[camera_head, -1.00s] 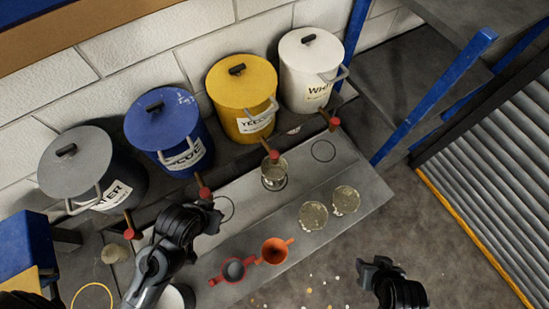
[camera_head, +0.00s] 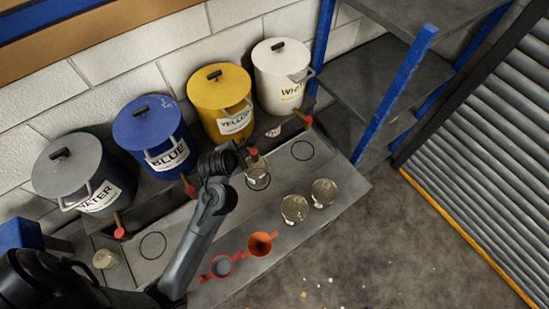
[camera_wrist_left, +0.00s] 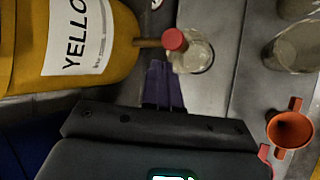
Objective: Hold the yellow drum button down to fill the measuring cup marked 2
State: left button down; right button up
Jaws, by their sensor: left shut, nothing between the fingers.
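The yellow drum (camera_head: 218,92) stands at the back, with a brown tap and a red button (camera_head: 253,152) at its front. A clear measuring cup (camera_head: 258,179) stands under that tap; no number is readable on it. My left gripper (camera_head: 242,155) is close beside the red button. In the left wrist view, the shut, empty fingers (camera_wrist_left: 164,85) point towards the red button (camera_wrist_left: 174,39) and the cup (camera_wrist_left: 197,56), with a small gap short of the button in the picture. Contact cannot be told. My right gripper is out of view.
Grey, blue (camera_head: 154,128) and white (camera_head: 282,75) drums stand alongside, each with a tap. A blue-framed shelf (camera_head: 402,90) is at the right.

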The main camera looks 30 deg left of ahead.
pick_arm(q)
jog(key=w+r+t, duration=0.1)
jog(key=w+r, duration=0.4)
jog(key=r, duration=0.1)
jog(key=shift+w+d+r+t, duration=0.15)
jog(key=shift+d+t, duration=0.15)
jog(key=shift+d, duration=0.1)
jog(key=b, duration=0.7)
send_over(253, 154)
notch_tip(253, 154, down, 7)
jog(key=shift+w+f+b, duration=0.1)
jog(key=shift+f+b, duration=0.65)
jog(key=shift+f, duration=0.2)
dwell(0.6)
jog(key=shift+f, duration=0.2)
dwell(0.3)
jog(key=shift+f, duration=0.2)
